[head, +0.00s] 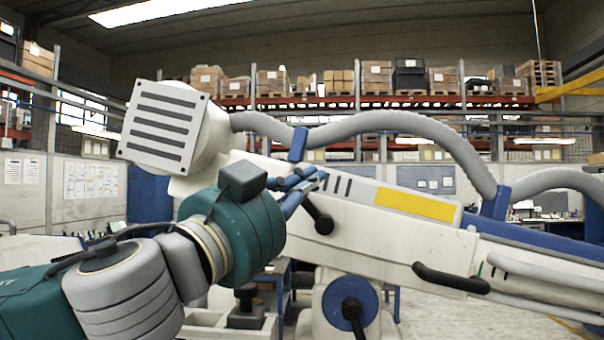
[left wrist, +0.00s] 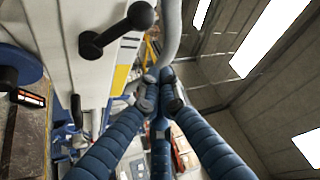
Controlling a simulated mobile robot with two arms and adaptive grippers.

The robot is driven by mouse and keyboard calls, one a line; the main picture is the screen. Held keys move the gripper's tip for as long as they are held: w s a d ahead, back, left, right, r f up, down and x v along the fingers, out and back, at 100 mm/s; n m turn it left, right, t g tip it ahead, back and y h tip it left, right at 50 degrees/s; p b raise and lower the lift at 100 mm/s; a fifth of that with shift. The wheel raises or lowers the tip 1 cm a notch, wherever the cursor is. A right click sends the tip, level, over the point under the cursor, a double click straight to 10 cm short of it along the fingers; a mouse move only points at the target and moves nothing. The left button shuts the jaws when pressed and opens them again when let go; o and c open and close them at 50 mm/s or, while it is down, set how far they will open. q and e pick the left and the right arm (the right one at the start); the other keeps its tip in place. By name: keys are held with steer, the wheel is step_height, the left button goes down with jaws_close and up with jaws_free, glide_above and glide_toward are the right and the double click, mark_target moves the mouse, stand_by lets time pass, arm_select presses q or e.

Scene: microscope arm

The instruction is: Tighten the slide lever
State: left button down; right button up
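A short black ball-ended lever (head: 320,221) sticks out from the side of the white microscope arm (head: 378,228). It shows large in the left wrist view (left wrist: 117,31), left of the fingers and apart from them. A blue round knob with a black lever (head: 351,303) sits lower down. No label shows which of these is the slide lever. My left gripper (head: 315,177) has its blue fingers stretched out beside the arm, just above the ball-ended lever. The fingers (left wrist: 159,88) look extended, with nothing held between them. My right gripper is in neither view.
A long black handle (head: 450,279) juts from the arm farther right. A thick grey hose (head: 390,121) loops above it, held by blue brackets. A white slotted head (head: 163,123) stands at upper left. Loaded shelves (head: 340,90) are far behind.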

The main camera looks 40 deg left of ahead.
mark_target(323, 215)
arm_select(q)
steer(key=w+a+p, duration=0.1)
steer(key=w+a+f+p, duration=0.1)
steer(key=w+a, duration=0.1)
steer(key=shift+w+a, duration=0.25)
stand_by(0.4)
